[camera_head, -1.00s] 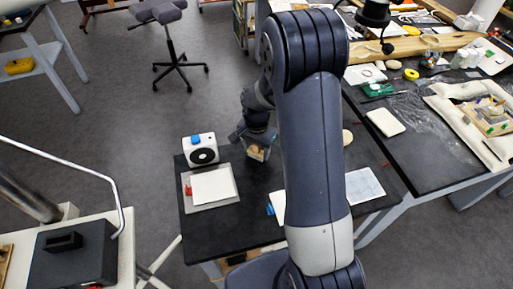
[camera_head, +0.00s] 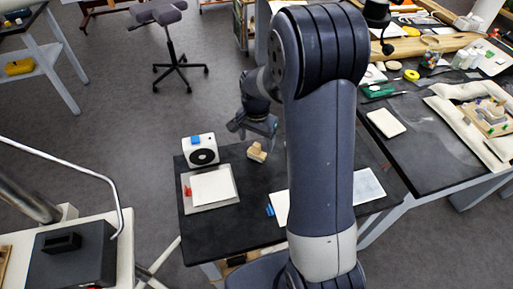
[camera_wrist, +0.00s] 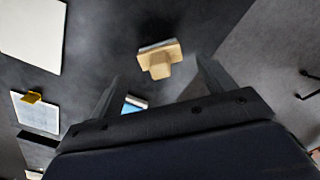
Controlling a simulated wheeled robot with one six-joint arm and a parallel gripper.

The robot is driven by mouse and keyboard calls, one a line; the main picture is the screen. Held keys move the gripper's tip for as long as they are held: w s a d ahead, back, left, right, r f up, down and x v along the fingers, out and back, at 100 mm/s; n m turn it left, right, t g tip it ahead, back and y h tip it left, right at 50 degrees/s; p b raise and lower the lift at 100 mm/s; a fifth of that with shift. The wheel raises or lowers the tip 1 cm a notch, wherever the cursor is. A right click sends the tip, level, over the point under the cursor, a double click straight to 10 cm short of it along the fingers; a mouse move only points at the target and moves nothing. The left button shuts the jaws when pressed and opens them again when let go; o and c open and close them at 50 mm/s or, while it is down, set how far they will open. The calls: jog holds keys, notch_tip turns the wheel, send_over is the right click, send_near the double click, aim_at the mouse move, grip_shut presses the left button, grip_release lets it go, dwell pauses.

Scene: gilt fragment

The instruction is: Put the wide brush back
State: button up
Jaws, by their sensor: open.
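A small pale wooden piece with a wide head and a short stub handle, which looks like the wide brush (camera_head: 257,152), stands on the dark table (camera_head: 262,225) near its far edge. It also shows in the wrist view (camera_wrist: 160,58), with a thin pale strip along one side of its head. My gripper (camera_head: 252,128) is open and empty, apart from the brush and just past it in the head view. In the wrist view the brush lies ahead of the spread fingers. My arm hides part of the table.
A white box with a black disc and blue top (camera_head: 200,151) stands left of the brush. In front of it lies a board with a white sheet (camera_head: 213,187) and a red clip. Pale sheets (camera_head: 368,186) lie on the right. A cluttered bench (camera_head: 430,135) stands further right.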

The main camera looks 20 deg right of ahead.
aim_at(256, 144)
notch_tip(256, 144, up, 7)
jog(key=shift+r, duration=0.15)
